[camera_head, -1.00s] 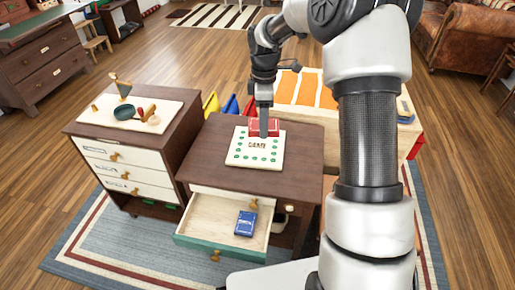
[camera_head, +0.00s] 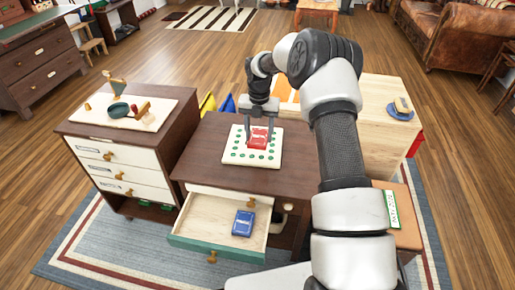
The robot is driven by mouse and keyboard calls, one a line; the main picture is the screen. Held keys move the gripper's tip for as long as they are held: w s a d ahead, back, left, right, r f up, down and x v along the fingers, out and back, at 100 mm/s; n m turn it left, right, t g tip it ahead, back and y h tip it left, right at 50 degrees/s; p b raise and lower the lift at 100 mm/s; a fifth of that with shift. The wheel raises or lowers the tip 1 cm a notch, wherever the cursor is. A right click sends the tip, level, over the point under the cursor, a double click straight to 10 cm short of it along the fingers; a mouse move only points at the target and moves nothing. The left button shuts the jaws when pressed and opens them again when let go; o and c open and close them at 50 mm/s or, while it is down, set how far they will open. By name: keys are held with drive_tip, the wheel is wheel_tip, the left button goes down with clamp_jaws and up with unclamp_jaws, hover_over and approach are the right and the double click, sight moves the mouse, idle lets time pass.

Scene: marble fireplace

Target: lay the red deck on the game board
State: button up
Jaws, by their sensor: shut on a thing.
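The red deck (camera_head: 258,143) is over the middle of the white game board (camera_head: 235,157), which has green dots along its edges. The board lies on the dark brown table top. My gripper (camera_head: 259,140) reaches down from behind with one finger on each side of the deck and is shut on it. The deck looks low, at or just above the board; I cannot tell whether it touches. It hides the board's centre print.
Below the table top (camera_head: 300,160) a drawer (camera_head: 190,247) stands open with a blue deck (camera_head: 243,223) inside. A white-drawered cabinet (camera_head: 105,160) with a pan and small items stands left. A light wooden cabinet (camera_head: 375,120) stands right.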

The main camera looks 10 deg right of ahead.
sight(259, 155)
wheel_tip(259, 155, down, 7)
drive_tip(key=shift+f+b, duration=0.1)
drive_tip(key=shift+b, duration=0.65)
drive_tip(key=shift+f, duration=0.1)
drive_tip(key=o, duration=1.1)
